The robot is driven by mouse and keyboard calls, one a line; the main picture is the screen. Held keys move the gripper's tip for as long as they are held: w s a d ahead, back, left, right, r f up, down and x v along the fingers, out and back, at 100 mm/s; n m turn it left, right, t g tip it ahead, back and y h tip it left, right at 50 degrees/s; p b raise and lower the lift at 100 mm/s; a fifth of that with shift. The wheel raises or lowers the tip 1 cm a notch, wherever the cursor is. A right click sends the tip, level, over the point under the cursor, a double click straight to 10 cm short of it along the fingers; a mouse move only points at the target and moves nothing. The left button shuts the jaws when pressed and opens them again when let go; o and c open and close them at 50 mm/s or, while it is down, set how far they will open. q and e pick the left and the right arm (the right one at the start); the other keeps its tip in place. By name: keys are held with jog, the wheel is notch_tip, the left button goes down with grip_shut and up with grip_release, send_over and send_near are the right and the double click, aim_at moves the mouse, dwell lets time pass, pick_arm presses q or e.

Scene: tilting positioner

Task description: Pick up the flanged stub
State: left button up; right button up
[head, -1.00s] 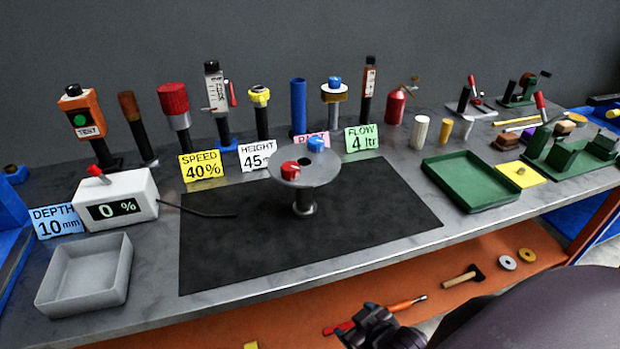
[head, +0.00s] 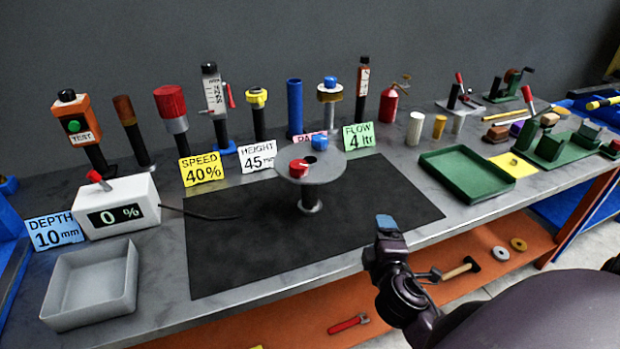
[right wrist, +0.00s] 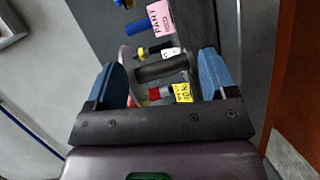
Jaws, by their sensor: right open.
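I cannot tell for sure which thing is the flanged stub. A small brownish stub (head: 514,161) on the yellow square pad (head: 525,169) at the right of the bench may be it. The round grey plate (head: 331,172) with a red and a blue knob stands on a dark stem with a small round foot, on the black mat. My left gripper is not in view.
A green tray (head: 482,196) lies left of the pad, with a green fixture (head: 546,150) right of it. Several upright tools line the back. A grey bin (head: 92,312) and a percent display box (head: 117,207) stand at left. The black mat's (head: 250,250) front is clear.

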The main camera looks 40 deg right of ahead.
jog(key=w+r+n+t+y, duration=0.1)
jog(key=w+r+n+t, duration=0.25)
jog(key=n, duration=0.35)
jog(key=n+t+y, duration=0.2)
jog(key=n+y, duration=0.7)
jog(key=n, duration=0.9)
send_near(316, 190)
jog(key=shift+d+r, duration=0.25)
jog(key=shift+r, duration=0.7)
jog(key=shift+w+f+n+g, duration=0.25)
jog(key=shift+n+g, duration=0.1)
jog(key=shift+n, duration=0.35)
jog(key=shift+w+d+f, duration=0.1)
jog(key=shift+w, duration=0.1)
jog(key=shift+n, duration=0.3)
jog(key=w, duration=0.5)
jog(key=shift+w+a, duration=0.1)
jog(key=shift+a, duration=0.15)
jog(key=shift+w+a+f, duration=0.1)
jog(key=shift+w+a, duration=0.15)
jog(key=shift+w, duration=1.05)
jog(key=shift+w+a+f, duration=0.1)
jog(key=shift+w+a, duration=0.1)
jog(key=shift+w, duration=1.1)
jog(key=shift+c, duration=0.4)
